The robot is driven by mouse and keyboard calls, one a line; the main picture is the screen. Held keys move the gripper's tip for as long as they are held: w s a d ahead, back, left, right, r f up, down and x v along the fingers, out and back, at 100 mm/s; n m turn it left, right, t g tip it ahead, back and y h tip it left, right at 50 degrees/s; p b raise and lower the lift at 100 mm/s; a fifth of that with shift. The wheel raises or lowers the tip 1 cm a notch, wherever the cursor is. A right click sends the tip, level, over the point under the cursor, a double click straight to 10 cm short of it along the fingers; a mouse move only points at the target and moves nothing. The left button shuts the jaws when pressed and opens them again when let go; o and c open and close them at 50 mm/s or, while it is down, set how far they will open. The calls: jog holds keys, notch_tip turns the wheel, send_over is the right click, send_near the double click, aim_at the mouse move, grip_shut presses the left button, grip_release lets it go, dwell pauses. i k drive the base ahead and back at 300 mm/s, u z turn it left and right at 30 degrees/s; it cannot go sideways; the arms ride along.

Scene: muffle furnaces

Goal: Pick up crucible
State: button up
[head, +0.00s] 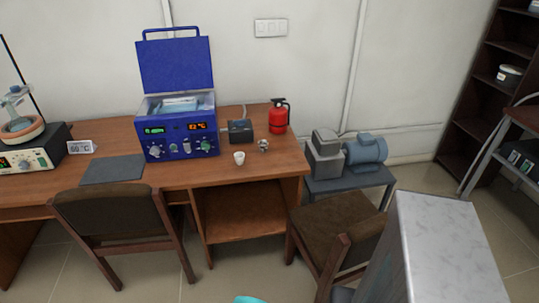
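A small white cup-shaped crucible (239,158) stands upright on the wooden desk (225,176), near its front edge. It is in front of a small dark box and to the right of the blue device's front panel. Nothing touches it that I can see.
Beside the crucible are a small metallic item (263,145), a dark box (240,131), a red extinguisher (278,116) and an open-lidded blue device (178,125). Two chairs (115,220) (335,230) stand before the desk. A pale-topped block (440,245) fills the lower right.

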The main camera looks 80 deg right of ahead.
aim_at(263, 147)
jog(key=z, duration=0.2)
jog(key=k, duration=1.25)
jog(key=z, duration=0.3)
jog(key=i, duration=0.85)
